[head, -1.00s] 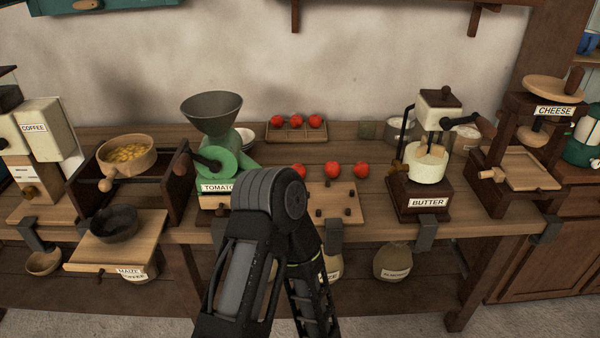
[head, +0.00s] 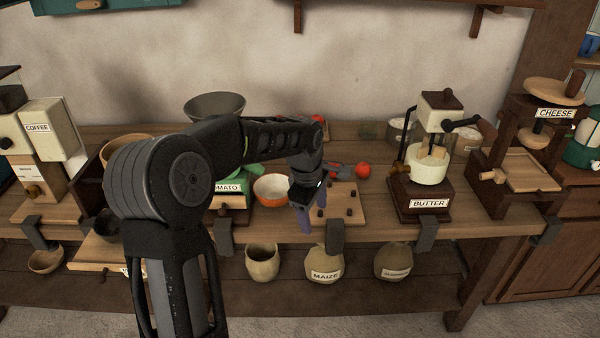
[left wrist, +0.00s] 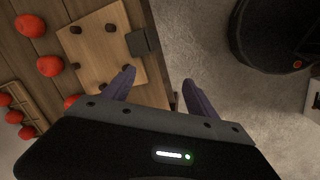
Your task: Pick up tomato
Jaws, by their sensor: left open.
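A red tomato (head: 363,171) sits on the counter behind the pegged wooden board (head: 345,205). In the left wrist view three loose tomatoes lie in a row beside the board: one far (left wrist: 30,25), one in the middle (left wrist: 50,66), and one (left wrist: 72,101) partly hidden by my gripper body. In the head view my arm hides most of the other loose ones. My left gripper (head: 305,218) is open and empty, pointing down by the board's left front part. In its own view its fingertips (left wrist: 158,77) are apart, with the board's edge and floor beyond them; no tomato is between them.
A divided tray of more tomatoes (left wrist: 14,116) stands farther back. A white and orange bowl (head: 271,189) is left of my gripper. The butter churn (head: 428,175) stands to the right. A dark clamp (head: 336,236) grips the counter's front edge.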

